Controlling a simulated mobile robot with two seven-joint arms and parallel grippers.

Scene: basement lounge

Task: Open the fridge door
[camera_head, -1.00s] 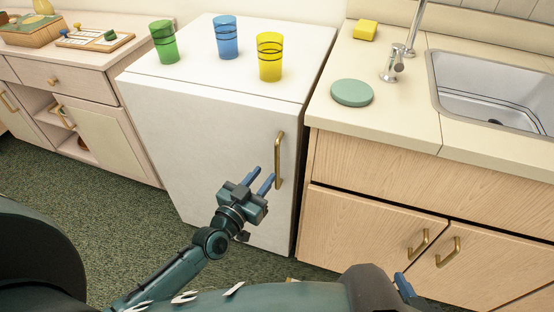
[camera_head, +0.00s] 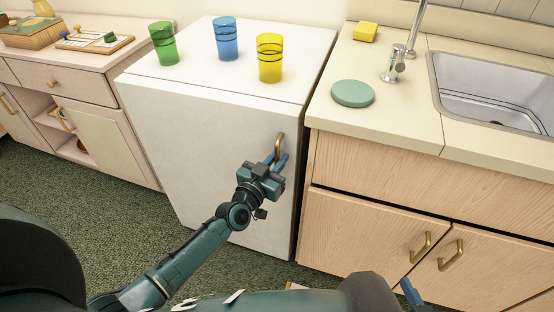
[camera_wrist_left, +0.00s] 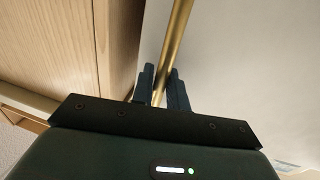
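The white fridge (camera_head: 185,145) stands between the cabinets with its door shut. Its vertical brass handle (camera_head: 280,142) is on the right side of the door front. My left gripper (camera_head: 275,160) is at the handle, with its blue fingers apart. In the left wrist view the handle (camera_wrist_left: 178,35) runs down between the two dark fingertips (camera_wrist_left: 160,73), one on each side. The handle's lower part is hidden behind the gripper in the head view. Only a blue finger of my right gripper (camera_head: 411,292) shows at the bottom edge.
Green (camera_head: 163,44), blue (camera_head: 226,38) and yellow (camera_head: 270,58) cups stand on the fridge top. The wooden sink cabinet (camera_head: 375,220) stands close to the fridge's right side. Open green carpet (camera_head: 105,220) lies in front and to the left.

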